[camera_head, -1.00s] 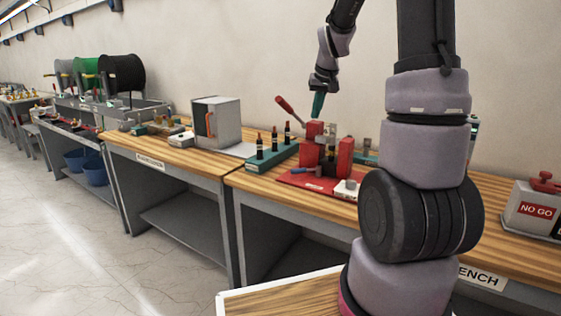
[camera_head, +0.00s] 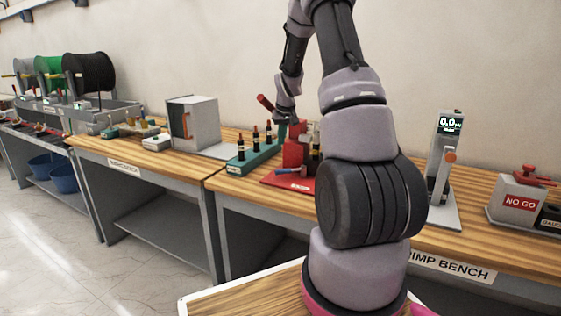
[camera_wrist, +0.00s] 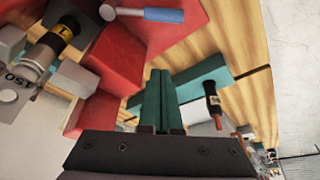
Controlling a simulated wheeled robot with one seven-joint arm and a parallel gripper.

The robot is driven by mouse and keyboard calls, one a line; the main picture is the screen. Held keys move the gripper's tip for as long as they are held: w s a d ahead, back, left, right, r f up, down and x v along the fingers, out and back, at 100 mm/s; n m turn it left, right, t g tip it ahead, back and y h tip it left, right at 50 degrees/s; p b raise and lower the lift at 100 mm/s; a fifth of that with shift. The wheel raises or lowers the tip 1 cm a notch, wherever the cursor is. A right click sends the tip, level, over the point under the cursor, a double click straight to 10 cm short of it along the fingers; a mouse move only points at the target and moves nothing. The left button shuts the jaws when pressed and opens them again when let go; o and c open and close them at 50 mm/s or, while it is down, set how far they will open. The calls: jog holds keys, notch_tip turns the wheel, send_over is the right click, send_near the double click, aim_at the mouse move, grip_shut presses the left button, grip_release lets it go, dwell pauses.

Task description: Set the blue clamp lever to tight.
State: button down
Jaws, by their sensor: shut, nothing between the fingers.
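The blue clamp lever (camera_head: 290,171) is on the front of a red fixture (camera_head: 293,153) on the crimp bench. In the wrist view, its blue grip (camera_wrist: 163,15) points right from a metal pivot (camera_wrist: 107,12) on the red body. My gripper (camera_head: 282,131) is at the fixture's upper left in the head view, beyond the lever. In the wrist view, its two teal fingers (camera_wrist: 160,76) are together, with nothing between them. Their tips appear apart from the blue grip. My arm hides the fixture's right side in the head view.
A red-handled lever (camera_head: 265,103) rises behind the fixture. A gauge stand (camera_head: 442,160) and a NO GO box (camera_head: 518,200) stand right.

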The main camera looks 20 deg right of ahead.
jog(key=x, duration=1)
jog(key=shift+f, duration=0.25)
jog(key=s, duration=0.3)
jog(key=shift+a+r, duration=0.1)
jog(key=shift+s+a+f, duration=0.1)
jog(key=shift+s+f, duration=0.1)
jog(key=shift+s, duration=0.3)
